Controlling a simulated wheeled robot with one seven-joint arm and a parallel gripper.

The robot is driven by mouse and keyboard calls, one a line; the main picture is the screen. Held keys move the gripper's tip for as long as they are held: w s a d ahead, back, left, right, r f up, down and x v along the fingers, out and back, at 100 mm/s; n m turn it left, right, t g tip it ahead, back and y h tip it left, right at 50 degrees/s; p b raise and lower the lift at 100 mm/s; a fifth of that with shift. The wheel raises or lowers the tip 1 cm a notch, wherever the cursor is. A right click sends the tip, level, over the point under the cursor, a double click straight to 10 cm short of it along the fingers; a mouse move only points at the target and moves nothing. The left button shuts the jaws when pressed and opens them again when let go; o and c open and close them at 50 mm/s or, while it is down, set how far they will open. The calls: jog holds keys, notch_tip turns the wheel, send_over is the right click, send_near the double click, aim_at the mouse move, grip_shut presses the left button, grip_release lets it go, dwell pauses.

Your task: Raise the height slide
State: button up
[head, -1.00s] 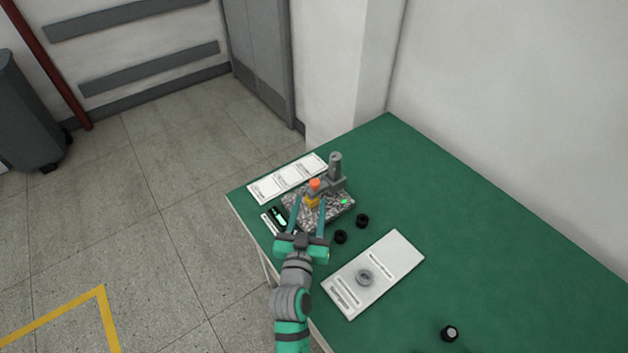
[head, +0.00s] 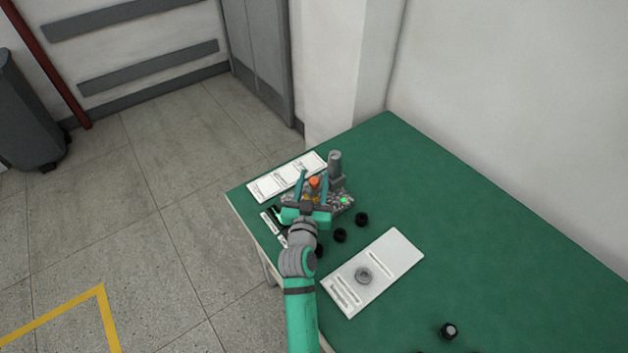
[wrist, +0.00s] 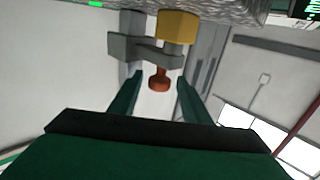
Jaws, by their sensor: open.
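A measuring stand has a speckled stone base (head: 345,205) and a grey upright column (head: 335,165) near the table's far left corner. A grey arm (wrist: 150,48) reaches out from the column. It carries an orange knob (head: 314,181), which I take as part of the height slide; it also shows in the wrist view (wrist: 159,78). A yellow block (wrist: 177,27) sits between arm and base. My gripper (head: 314,177) is open, its two fingers on either side of the orange knob, with gaps showing in the wrist view (wrist: 159,82). My gripper body hides part of the base.
A white panel with markings (head: 272,187) lies behind the stand. A small display (head: 275,213) is at its left. Black knobs (head: 361,219) lie to its right. A white board (head: 395,258) with a grey ring (head: 364,276) lies nearer. The table's right side is mostly clear.

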grip_shut()
jog(key=shift+d+r, duration=0.1)
jog(key=shift+r, duration=1.4)
grip_release()
jog(key=s+a, duration=0.1)
jog(key=s, duration=0.9)
jog(key=shift+s+a, duration=0.3)
jog(key=shift+a, duration=0.05)
